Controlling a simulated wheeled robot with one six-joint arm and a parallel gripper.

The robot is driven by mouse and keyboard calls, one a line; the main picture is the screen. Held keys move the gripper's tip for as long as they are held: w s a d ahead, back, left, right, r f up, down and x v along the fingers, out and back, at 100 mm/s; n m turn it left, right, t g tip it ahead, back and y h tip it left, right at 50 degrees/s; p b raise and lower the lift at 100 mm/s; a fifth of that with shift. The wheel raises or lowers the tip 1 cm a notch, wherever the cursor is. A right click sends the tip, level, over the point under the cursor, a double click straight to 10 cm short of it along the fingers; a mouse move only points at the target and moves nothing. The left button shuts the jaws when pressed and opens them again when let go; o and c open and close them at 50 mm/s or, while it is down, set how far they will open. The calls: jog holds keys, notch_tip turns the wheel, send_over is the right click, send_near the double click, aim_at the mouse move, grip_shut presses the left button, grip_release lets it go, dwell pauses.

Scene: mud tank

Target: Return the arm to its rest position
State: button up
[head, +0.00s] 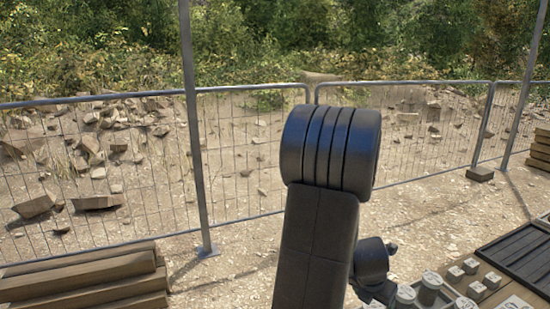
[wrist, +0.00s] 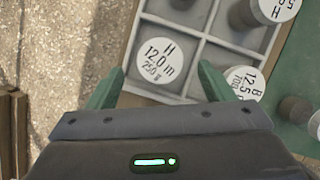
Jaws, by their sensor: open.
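My gripper (wrist: 161,67) shows at the bottom of the wrist view with its two green fingers spread apart. Nothing is held between them. In the head view my dark arm (head: 318,215) rises in the middle and hides part of the scene. The gripper itself is not clear there.
More lidded jars (wrist: 243,83) stand at the tray's right. In the head view, jars and small blocks (head: 471,266) stand on a table beside a dark slatted panel (head: 520,255). Stacked timber (head: 85,275) lies at lower left. A mesh fence (head: 245,150) runs behind.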

aim_at(373, 307)
jog(key=b+x, duration=0.2)
jog(key=x, duration=0.5)
jog(key=shift+s+f+b, duration=0.1)
jog(key=shift+f+b, duration=0.15)
jog(key=shift+b, duration=0.15)
notch_tip(373, 307, up, 12)
jog(key=p, duration=0.6)
jog(key=shift+a+f, duration=0.1)
jog(key=shift+f, duration=0.05)
jog(key=w+a+f+m+g+y+b, duration=0.1)
jog(key=w+a+f+m+g, duration=0.1)
jog(key=a+m, duration=0.6)
jog(key=w+a+f+m+g+b, duration=0.2)
jog(key=w+a+m, duration=0.3)
jog(key=a+m, duration=0.4)
jog(key=w+a+f+m+g+y+b, duration=0.1)
jog(key=w+a+f+m+g, duration=0.2)
jog(key=a+m, duration=0.5)
jog(key=shift+w+a+f+m+g+y+b, duration=0.25)
jog(key=shift+f+m+g+y+b, duration=0.1)
jog(key=shift+f, duration=0.25)
jog(key=shift+s, duration=0.15)
